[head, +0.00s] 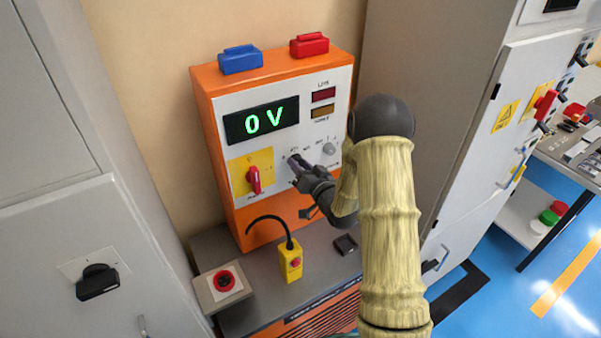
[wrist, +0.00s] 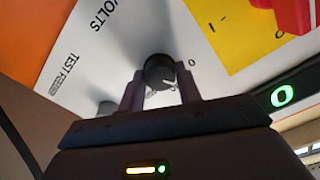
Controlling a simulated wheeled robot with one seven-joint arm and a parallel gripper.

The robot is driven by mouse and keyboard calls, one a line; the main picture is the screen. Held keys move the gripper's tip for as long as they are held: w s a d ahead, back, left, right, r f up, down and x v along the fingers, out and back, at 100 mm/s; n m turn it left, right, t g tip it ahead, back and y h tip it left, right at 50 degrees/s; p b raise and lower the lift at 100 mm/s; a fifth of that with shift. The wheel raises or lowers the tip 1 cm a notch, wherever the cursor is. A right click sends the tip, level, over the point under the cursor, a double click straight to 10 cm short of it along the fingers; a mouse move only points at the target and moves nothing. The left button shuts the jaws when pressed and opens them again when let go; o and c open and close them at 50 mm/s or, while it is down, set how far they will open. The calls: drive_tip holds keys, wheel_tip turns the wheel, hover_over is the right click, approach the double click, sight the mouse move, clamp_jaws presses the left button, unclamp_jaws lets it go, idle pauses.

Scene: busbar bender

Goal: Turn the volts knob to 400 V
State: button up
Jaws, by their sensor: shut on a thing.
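The volts knob (wrist: 160,73) is a dark round knob with a pale pointer mark, on the white panel (wrist: 110,50) by the word VOLTS in the wrist view. My gripper (wrist: 162,88) has one finger on each side of it and is shut on it. In the head view my gripper (head: 296,166) reaches the panel's lower middle and hides most of the knob and its scale. The green display (head: 262,120) reads 0 V. A 0 mark stands beside the knob in the wrist view.
A red switch (head: 254,180) on a yellow plate sits left of my gripper. A grey knob (head: 329,149) is to its right. A yellow pendant (head: 290,262) with a cable stands on the ledge below, near a red button box (head: 224,281).

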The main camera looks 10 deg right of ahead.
drive_tip(key=m+b, duration=0.2)
drive_tip(key=m, duration=0.6)
drive_tip(key=shift+d+b, duration=0.15)
drive_tip(key=shift+b, duration=0.2)
drive_tip(key=m, duration=0.5)
drive_tip(key=m+p, duration=0.1)
drive_tip(key=m, duration=0.3)
drive_tip(key=shift+m, duration=0.4)
drive_tip(key=shift+f, duration=0.1)
drive_tip(key=o, duration=1)
drive_tip(key=shift+s, duration=0.1)
